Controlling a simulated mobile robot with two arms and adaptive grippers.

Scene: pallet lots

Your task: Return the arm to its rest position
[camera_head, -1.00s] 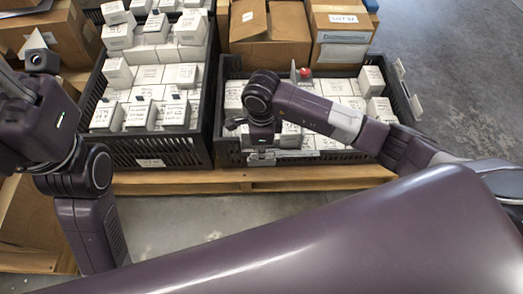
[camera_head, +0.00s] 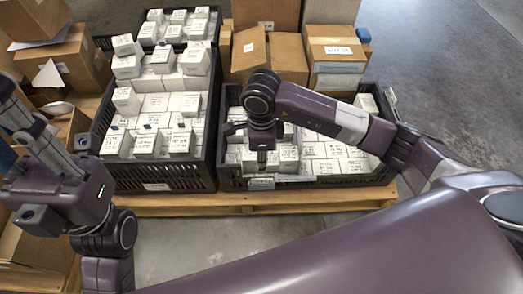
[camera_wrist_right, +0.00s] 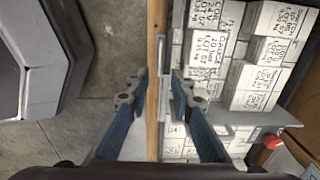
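My right gripper (camera_head: 262,165) is at the front wall of the right black crate (camera_head: 330,180), and the arm reaches over the crate from the right. In the right wrist view the right gripper (camera_wrist_right: 158,88) has its two blue fingers spread apart with nothing held between them. The pallet edge (camera_wrist_right: 153,45) and the crate's front rim show in the gap. My left arm (camera_head: 70,200) is folded at the left edge of the head view. Its fingers cannot be made out clearly.
White labelled boxes (camera_head: 325,150) fill the right crate, and more fill the left black crate (camera_head: 165,180). Both stand on a wooden pallet (camera_head: 200,205). Cardboard boxes (camera_head: 288,55) stand behind. A red knob (camera_wrist_right: 272,142) shows in the wrist view. The right floor (camera_head: 450,80) is clear.

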